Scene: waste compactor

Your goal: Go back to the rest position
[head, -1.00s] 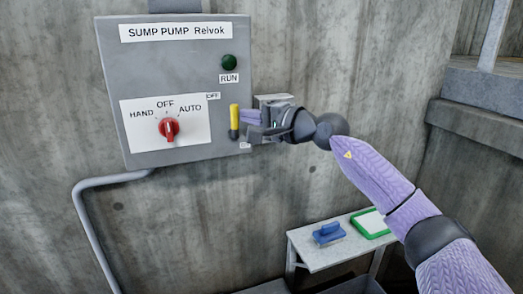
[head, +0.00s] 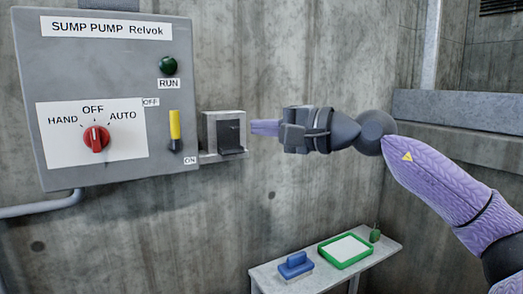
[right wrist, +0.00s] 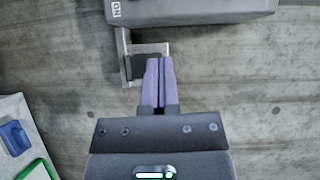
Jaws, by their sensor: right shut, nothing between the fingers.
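My right gripper (head: 254,128) is in front of the concrete wall, to the right of the grey sump pump panel (head: 60,75). Its lilac fingers are together and hold nothing. In the right wrist view the shut fingers (right wrist: 158,75) point up the picture, overlapping a small grey wall bracket. In the head view the fingers are clear of the panel's yellow-handled lever (head: 175,128), which stands between the OFF and ON labels. My left gripper is not in view.
The wall bracket (head: 208,133) with a black block (head: 231,139) is close by the fingertips. Below is a shelf (head: 305,284) with a blue brush-like object (head: 295,264) and a green-framed tray (head: 324,252). The red knob (head: 96,138) is near OFF.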

